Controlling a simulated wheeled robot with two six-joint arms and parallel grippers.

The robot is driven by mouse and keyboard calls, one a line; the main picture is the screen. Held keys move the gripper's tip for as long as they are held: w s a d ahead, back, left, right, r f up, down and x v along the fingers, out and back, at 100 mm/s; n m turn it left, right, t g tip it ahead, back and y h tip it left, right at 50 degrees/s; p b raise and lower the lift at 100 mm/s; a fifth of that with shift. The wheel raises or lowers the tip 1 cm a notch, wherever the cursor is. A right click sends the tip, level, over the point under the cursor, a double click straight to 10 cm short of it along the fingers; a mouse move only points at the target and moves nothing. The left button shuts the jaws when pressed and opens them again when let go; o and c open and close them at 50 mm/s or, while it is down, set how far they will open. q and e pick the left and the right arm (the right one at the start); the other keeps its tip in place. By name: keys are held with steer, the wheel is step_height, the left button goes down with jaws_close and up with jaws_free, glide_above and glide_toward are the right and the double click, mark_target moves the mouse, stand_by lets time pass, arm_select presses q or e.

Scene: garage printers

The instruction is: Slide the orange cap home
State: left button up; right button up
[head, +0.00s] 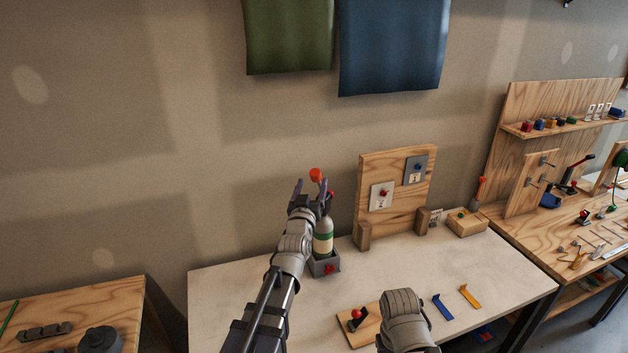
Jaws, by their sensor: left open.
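A round orange-red cap (316,174) shows just above and between the fingertips of my left gripper (311,188). The gripper is open, its dark fingers pointing up; I cannot tell whether they touch the cap. Below and partly behind the gripper, a pale bottle (323,242) with a green band stands upright in a grey holder (324,266) with a red mark. My wrist hides the bottle's top, so I cannot tell how the cap sits relative to it. My right arm comes in at the bottom centre; its gripper fingers are not visible.
The pale tabletop (230,290) is clear at left. A wooden switch panel (398,208) stands behind. A red-knobbed board (358,325), a blue bracket (443,306) and a yellow bracket (469,296) lie near my right arm. A wooden box (466,223) stands at back right.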

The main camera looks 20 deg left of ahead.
arm_select(q)
steer(key=shift+s+d+f, duration=0.1)
steer(key=shift+s, duration=1)
steer(key=s+d+f+m+g+h, duration=0.2)
steer(key=s+d+f+g, duration=0.25)
steer(key=d+f, duration=0.35)
steer(key=s+d+f+m+g+h, duration=0.2)
steer(key=s+d+f+g, duration=0.3)
steer(key=f, duration=0.4)
steer(key=s+d+f+m+g+y, duration=0.1)
steer(key=s+f+g, duration=0.3)
steer(key=s, duration=0.6)
steer(key=s+d+f+m+g+y, duration=0.1)
steer(key=s+f+g, duration=0.3)
steer(key=s, duration=0.6)
steer(key=shift+s+d+m+g+y, duration=0.35)
steer(key=shift+g+y, duration=0.45)
steer(key=shift+g, duration=0.45)
steer(key=shift+w, duration=0.1)
